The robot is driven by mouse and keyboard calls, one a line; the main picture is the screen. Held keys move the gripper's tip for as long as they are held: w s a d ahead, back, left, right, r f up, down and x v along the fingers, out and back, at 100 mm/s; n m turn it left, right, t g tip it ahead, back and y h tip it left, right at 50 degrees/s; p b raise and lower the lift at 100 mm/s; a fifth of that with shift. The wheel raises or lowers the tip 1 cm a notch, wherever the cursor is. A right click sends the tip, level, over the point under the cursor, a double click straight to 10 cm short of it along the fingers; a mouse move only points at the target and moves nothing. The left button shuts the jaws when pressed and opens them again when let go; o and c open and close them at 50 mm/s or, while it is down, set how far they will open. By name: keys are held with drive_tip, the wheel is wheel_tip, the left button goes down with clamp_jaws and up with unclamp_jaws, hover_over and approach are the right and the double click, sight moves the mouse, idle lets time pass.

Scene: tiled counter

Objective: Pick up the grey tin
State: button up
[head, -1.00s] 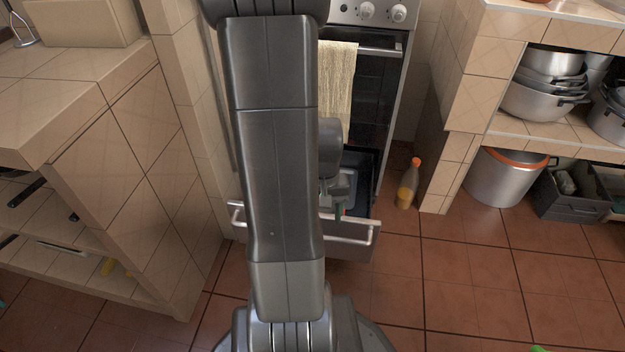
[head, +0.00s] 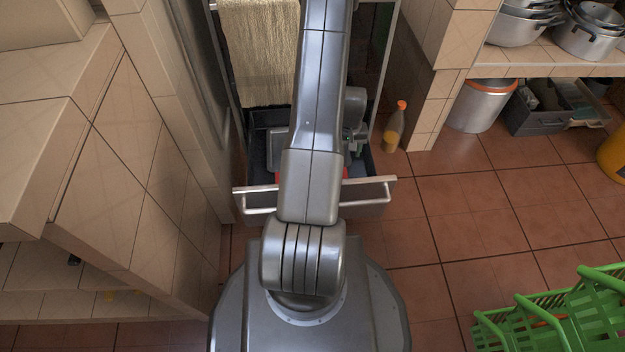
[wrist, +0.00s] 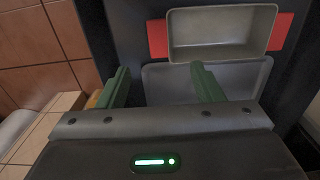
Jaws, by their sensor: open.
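In the wrist view, a grey open-topped rectangular tin (wrist: 222,52) sits in the drawer, with red showing on both sides of it. A larger, flatter grey piece (wrist: 160,90) lies beside it. My gripper (wrist: 160,68) has its green fingers wide apart, with nothing held. Its fingertips are short of the tin, and the right finger overlaps the flat grey piece in the picture. In the head view my gripper (head: 357,147) is low over the drawer, mostly behind my arm. The tin itself is hidden there; some red (head: 283,176) shows.
The open drawer (head: 370,195) juts out below the oven, where a towel (head: 258,50) hangs. A bottle (head: 395,128) stands on the floor right of it. A tiled counter (head: 130,150) is close on the left. A green crate (head: 560,315) is at lower right. Floor between is clear.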

wheel_tip(320, 180, down, 8)
drive_tip(key=shift+r+b, duration=0.2)
drive_tip(key=shift+b, duration=0.8)
wheel_tip(320, 180, down, 5)
drive_tip(key=shift+w+d+f+b, duration=0.1)
drive_tip(key=shift+w+b, duration=0.05)
drive_tip(key=shift+b, duration=1.1)
clamp_jaws()
